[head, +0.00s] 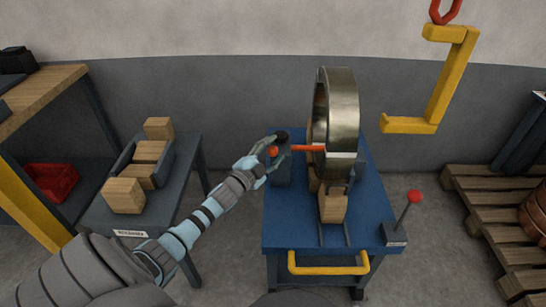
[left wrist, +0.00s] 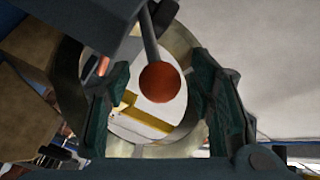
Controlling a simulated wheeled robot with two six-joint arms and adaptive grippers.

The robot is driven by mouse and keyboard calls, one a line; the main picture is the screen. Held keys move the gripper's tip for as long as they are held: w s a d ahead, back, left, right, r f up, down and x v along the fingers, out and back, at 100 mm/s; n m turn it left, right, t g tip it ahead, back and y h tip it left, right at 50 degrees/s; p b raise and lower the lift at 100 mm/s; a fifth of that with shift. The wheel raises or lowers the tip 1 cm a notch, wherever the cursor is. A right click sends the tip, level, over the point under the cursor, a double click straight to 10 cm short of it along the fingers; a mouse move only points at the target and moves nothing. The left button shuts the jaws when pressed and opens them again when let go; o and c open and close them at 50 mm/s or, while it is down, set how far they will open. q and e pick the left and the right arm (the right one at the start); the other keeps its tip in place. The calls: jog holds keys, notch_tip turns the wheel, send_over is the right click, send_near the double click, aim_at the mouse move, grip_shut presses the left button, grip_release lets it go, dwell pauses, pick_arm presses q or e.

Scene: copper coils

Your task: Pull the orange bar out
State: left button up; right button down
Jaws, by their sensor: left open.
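The orange bar (head: 308,148) runs level from a dark block (head: 283,172) on the blue cart to the big metal ring (head: 341,110). An orange-red ball knob (head: 272,151) sits on the near-left side of the block. In the left wrist view the ball (left wrist: 163,83) is on a thin grey rod and lies between my fingers, with gaps on both sides. My left gripper (head: 271,154) is open around the ball, its fingers apart. How the rod joins the bar is hidden. My right gripper is not in view.
The blue cart (head: 290,237) has a yellow handle (head: 328,265) in front and a red-knobbed lever (head: 414,198) at right. A yellow hook (head: 432,110) hangs at upper right. A table with wooden blocks (head: 124,195) stands left; a pallet (head: 480,215) lies right.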

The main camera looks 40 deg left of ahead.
pick_arm(q)
jog(key=shift+w, duration=0.1)
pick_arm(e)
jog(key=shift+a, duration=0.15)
pick_arm(q)
jog(key=shift+c, duration=0.7)
grip_shut()
jog(key=shift+a, duration=0.1)
